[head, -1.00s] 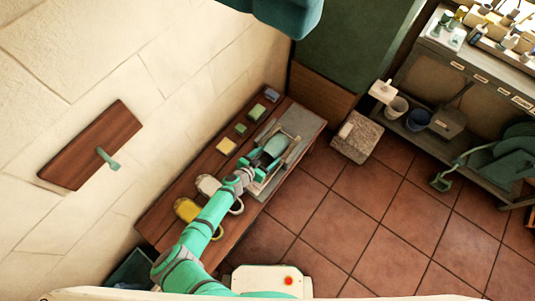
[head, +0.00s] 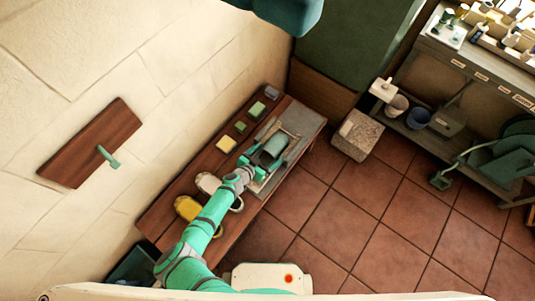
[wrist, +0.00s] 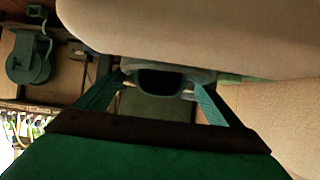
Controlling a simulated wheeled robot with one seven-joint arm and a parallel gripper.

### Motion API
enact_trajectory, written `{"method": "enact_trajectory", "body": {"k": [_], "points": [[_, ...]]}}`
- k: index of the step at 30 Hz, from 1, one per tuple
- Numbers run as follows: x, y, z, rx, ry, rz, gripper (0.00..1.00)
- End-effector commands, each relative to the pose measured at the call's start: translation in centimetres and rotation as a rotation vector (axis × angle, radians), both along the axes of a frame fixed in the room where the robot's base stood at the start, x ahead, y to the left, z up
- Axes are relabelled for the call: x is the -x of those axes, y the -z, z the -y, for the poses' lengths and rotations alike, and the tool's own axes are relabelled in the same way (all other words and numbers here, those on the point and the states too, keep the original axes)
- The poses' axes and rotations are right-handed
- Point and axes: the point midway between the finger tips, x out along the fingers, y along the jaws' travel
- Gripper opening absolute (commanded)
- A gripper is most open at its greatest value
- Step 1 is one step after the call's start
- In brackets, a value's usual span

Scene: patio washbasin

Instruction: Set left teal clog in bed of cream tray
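The teal clog (head: 275,145) is at my gripper (head: 257,160) near the far end of the bench, over the cream tray (head: 285,160). In the head view its dark opening faces up toward the camera. In the wrist view my two fingers (wrist: 160,88) close in on either side of a dark opening with a grey-teal rim (wrist: 203,76), which looks like the clog. My gripper appears shut on it. Whether the clog touches the tray bed cannot be told, as the clog and gripper hide much of the bed.
On the wooden bench (head: 160,222) a yellow clog (head: 188,208) and a whitish clog (head: 207,183) lie beside my arm. A yellow sponge (head: 226,145) and green blocks (head: 257,109) line the wall side. A stone block (head: 357,136) stands on the tiled floor past the bench.

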Motion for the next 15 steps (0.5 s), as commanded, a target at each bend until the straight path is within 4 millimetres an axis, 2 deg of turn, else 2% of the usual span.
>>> {"method": "enact_trajectory", "body": {"k": [8,15], "points": [[0.5,-0.4,-0.6,-0.001,-0.001,0.001,0.88],[2.9,-2.1,-2.4,-0.002,-0.002,0.001,0.88]]}}
